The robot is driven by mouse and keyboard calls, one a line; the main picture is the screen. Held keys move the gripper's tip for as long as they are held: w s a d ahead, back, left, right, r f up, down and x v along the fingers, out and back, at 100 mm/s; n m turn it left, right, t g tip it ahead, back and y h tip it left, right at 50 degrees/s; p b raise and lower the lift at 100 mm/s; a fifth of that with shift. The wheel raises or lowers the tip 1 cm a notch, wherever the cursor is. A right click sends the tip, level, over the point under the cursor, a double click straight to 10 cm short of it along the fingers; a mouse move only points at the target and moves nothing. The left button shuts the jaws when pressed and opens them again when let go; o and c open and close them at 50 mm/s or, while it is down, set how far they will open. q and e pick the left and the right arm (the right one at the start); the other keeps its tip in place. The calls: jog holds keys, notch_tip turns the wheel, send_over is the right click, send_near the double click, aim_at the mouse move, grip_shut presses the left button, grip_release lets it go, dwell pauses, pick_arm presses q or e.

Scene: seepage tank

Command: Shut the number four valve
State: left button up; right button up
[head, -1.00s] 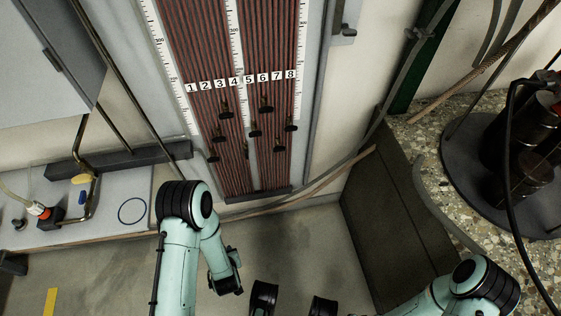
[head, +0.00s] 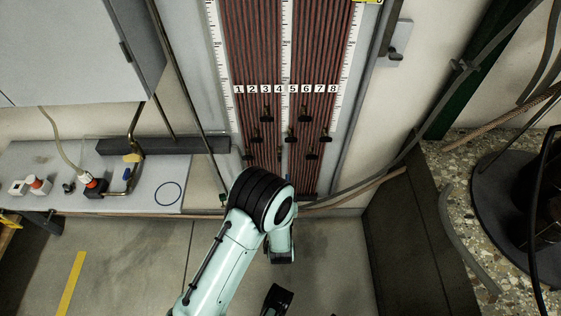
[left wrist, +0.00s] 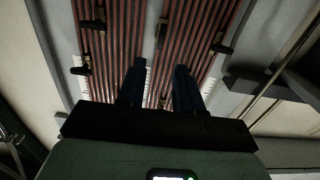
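The tube panel (head: 265,50) stands at the back, with number labels 1 to 8 (head: 286,89) across it and small dark valves staggered below. The number four valve (head: 280,155) is a small dark shape low under label 4, just above my left arm; its handle's angle is too small to tell. My left gripper (head: 282,257) hangs in front of the panel's foot, partly hidden by its arm. Several valves show beyond, such as one upper-middle valve (left wrist: 162,32).
A bench (head: 190,195) with fittings and a cable loop is at left, under a grey cabinet (head: 70,45). A dark box (head: 405,235) and a speckled top (head: 450,165) stand at right.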

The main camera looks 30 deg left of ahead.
aim_at(280, 157)
pick_arm(q)
jog(key=b+x, duration=0.1)
jog(key=x, duration=0.7)
pick_arm(e)
jog(key=shift+g, duration=0.6)
jog(key=s+f, duration=0.3)
jog(key=shift+d, duration=0.25)
pick_arm(q)
jog(key=shift+c, duration=0.3)
pick_arm(e)
jog(key=shift+r, duration=0.1)
pick_arm(q)
grip_shut()
